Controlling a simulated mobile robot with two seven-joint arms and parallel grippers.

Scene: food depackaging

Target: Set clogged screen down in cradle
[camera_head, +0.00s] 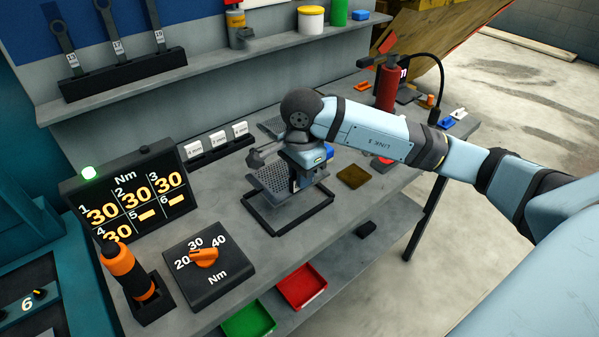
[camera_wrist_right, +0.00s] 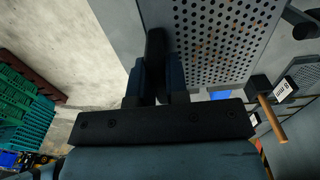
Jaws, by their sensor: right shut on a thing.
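The clogged screen (camera_head: 266,179) is a grey perforated plate with brownish specks in some holes; it fills the upper part of the right wrist view (camera_wrist_right: 222,40). My right gripper (camera_head: 297,183) is shut on the screen's edge, and its dark fingers show in the wrist view (camera_wrist_right: 155,75). The cradle (camera_head: 290,222) looks like a black rectangular frame on the grey bench. The screen is over the cradle's back left part; I cannot tell whether they touch. My arm and gripper hide part of the screen. My left gripper is not in view.
A torque display (camera_head: 125,190), a dial box (camera_head: 205,262) and an orange-handled driver (camera_head: 128,272) stand to the left. A brown pad (camera_head: 353,176) and red extinguisher-like bottle (camera_head: 387,85) are to the right. Red (camera_head: 302,287) and green (camera_head: 248,320) bins sit below the front edge.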

